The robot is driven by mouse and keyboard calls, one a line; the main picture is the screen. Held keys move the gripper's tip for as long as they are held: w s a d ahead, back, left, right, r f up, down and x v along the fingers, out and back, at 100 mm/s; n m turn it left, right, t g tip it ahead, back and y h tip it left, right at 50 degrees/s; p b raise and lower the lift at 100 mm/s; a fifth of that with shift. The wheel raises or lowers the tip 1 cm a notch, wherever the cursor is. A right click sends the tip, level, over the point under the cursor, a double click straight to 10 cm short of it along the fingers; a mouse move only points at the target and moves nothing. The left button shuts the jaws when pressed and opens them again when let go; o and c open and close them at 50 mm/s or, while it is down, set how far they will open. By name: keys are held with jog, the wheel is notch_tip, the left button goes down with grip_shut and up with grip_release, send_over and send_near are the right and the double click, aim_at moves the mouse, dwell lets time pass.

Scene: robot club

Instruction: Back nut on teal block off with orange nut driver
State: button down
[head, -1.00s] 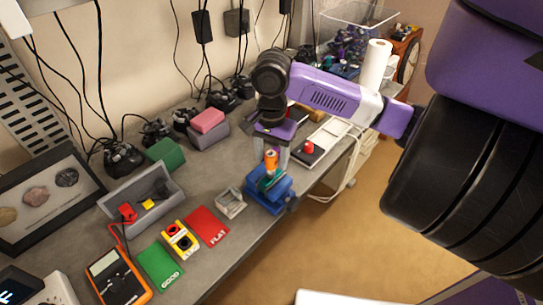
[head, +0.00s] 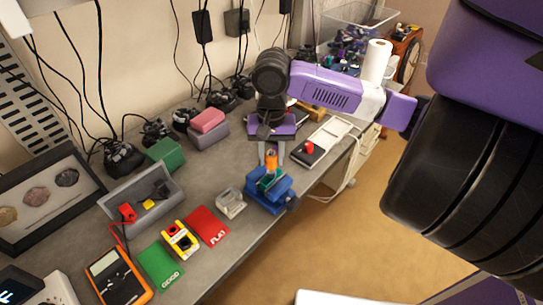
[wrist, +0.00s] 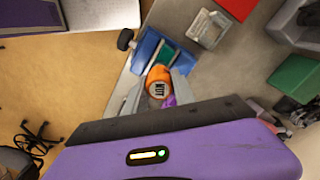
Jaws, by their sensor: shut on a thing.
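The orange nut driver (head: 271,158) stands upright above the teal block (head: 271,181). The teal block sits in the jaws of a blue vise (head: 268,198) near the bench's front edge. My gripper (head: 272,160) is shut on the orange handle, a finger on each side. In the wrist view the driver's round orange end (wrist: 158,76) shows between my fingers, with the teal block (wrist: 167,54) and blue vise (wrist: 146,45) just beyond. The nut and the driver's lower tip are hidden, so I cannot tell whether they are engaged.
A small grey tray (head: 230,203) stands left of the vise, beside the red card (head: 207,227) and green card (head: 161,267). A grey bin (head: 172,208) holds small parts. A dark board with a red knob (head: 309,148) lies behind right. Floor lies beyond the front edge.

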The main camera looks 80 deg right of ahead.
jog(key=n, duration=0.7)
jog(key=shift+s, duration=0.15)
jog(key=c, duration=1)
grip_release()
jog(key=shift+m, duration=0.7)
jog(key=m, duration=1.1)
